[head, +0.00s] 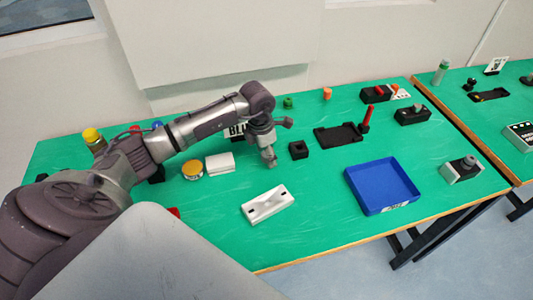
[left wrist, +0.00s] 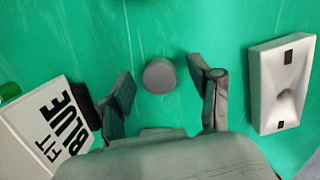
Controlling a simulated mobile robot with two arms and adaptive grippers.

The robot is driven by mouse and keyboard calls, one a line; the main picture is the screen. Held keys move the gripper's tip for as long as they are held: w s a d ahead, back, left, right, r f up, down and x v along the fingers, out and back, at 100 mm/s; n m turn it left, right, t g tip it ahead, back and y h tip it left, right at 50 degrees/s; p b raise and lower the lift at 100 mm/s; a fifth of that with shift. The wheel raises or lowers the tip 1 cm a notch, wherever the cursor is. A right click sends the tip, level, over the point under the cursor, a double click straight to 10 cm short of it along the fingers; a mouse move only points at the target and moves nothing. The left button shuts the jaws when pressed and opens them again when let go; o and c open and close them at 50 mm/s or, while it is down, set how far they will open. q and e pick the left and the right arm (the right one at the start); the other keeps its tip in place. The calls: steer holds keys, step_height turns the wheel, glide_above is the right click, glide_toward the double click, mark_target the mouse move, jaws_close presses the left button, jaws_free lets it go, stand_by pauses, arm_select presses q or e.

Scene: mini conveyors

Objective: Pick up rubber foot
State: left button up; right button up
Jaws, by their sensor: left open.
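The rubber foot appears to be a small grey round piece (left wrist: 159,75) on the green table in the left wrist view, its flat top facing me. My left gripper (left wrist: 161,84) is open, with one finger on each side of the grey piece and a gap of green table showing on both sides. In the head view my left gripper (head: 269,158) points down close over the table, left of a small black square block. There I cannot clearly separate the grey piece from the fingertips. My right gripper is not in view.
A white block with a recess (head: 268,204) lies in front of the gripper; it also shows in the left wrist view (left wrist: 261,90). A "FIT BLUE" card (left wrist: 45,125) stands behind. A blue tray (head: 382,207), black block (head: 298,150) and black holder (head: 338,136) are to the right.

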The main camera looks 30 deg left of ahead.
arm_select(q)
steer(key=shift+w+f, duration=0.1)
steer(key=shift+f, duration=0.4)
steer(key=c, duration=1)
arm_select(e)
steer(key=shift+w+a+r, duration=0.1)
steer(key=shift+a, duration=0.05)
arm_select(q)
steer(key=shift+r, duration=0.2)
